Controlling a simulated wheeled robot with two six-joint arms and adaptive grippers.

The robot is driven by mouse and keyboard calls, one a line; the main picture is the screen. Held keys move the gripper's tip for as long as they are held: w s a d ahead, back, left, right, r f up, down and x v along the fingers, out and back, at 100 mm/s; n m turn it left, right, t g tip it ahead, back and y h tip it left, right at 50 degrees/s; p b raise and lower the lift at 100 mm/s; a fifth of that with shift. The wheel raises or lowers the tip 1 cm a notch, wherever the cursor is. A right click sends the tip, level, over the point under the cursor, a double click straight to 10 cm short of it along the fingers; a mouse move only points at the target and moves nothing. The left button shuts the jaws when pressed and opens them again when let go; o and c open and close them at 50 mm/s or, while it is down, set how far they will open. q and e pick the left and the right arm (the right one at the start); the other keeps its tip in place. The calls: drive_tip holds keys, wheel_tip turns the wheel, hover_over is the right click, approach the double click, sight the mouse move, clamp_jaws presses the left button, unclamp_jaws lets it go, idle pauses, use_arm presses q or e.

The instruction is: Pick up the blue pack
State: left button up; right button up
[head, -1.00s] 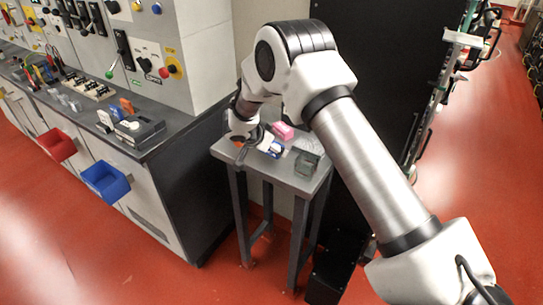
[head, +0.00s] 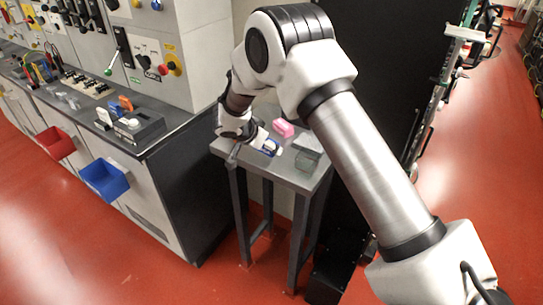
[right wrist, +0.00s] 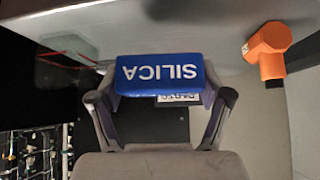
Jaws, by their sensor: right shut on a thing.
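The blue pack (right wrist: 160,75) shows large in the right wrist view with white SILICA lettering upside down. It sits between the two fingers of my right gripper (right wrist: 160,98), which is shut on it. My left gripper is in neither view.
A pink block (head: 284,128) and a dark grey-green box (head: 307,146) are on the small table near the pack. An orange object (right wrist: 267,48) shows in the right wrist view. A workbench (head: 150,142) with red (head: 55,142) and blue bins (head: 104,180) stands to the left.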

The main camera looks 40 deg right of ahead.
drive_tip(key=s+a+b, duration=0.2)
drive_tip(key=a+b, duration=0.1)
drive_tip(key=a, duration=0.6)
drive_tip(key=shift+s+b, duration=0.3)
drive_tip(key=shift+s, duration=0.05)
idle(0.6)
